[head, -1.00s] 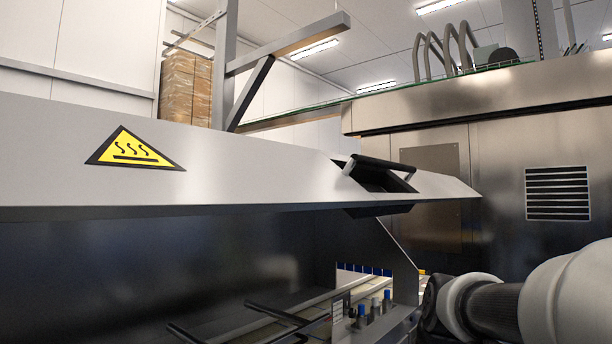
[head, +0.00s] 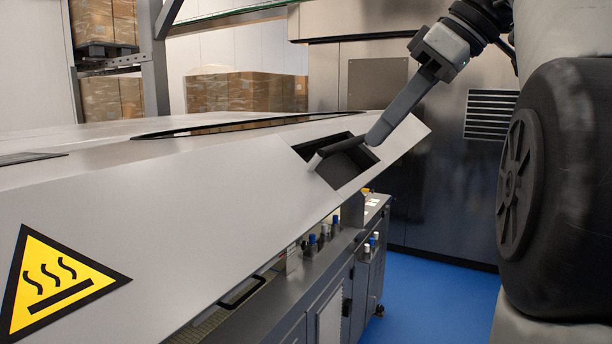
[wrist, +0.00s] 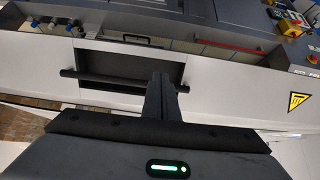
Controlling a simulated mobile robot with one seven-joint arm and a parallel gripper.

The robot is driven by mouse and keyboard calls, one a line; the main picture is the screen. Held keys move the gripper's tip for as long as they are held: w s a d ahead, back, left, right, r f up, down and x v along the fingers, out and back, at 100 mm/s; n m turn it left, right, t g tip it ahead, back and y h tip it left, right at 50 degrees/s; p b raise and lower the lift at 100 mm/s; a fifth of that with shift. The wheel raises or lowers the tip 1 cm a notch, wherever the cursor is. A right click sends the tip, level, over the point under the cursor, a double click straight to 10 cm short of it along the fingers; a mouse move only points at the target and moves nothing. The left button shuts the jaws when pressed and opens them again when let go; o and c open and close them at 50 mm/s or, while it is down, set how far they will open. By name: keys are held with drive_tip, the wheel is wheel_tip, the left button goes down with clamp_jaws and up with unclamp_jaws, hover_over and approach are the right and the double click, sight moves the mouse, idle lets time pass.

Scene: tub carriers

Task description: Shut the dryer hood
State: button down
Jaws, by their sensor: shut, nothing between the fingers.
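The dryer hood (head: 200,190) is a broad pale metal cover with a yellow heat warning label (head: 55,285) on its sloping front. Its underside edge stands above the machine body, and a gap shows beneath. A dark bar handle (head: 333,151) crosses a black recess near the hood's far end. My gripper (head: 378,138) is shut and empty, with its tips at the right end of the handle; I cannot tell whether they touch. The wrist view shows the shut fingers (wrist: 162,82) beside the handle bar (wrist: 105,77) and the label (wrist: 299,103) farther right.
Under the hood edge, the machine body (head: 335,265) carries small blue-capped bottles (head: 312,243). Blue floor (head: 435,285) is clear to the right. A steel enclosure with a vent (head: 490,113) stands behind. Stacked boxes (head: 245,92) stand at the back left.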

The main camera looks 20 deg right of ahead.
sight(338, 180)
drive_tip(key=b+x, duration=0.1)
drive_tip(key=x, duration=1)
drive_tip(key=shift+w+a+f, duration=0.15)
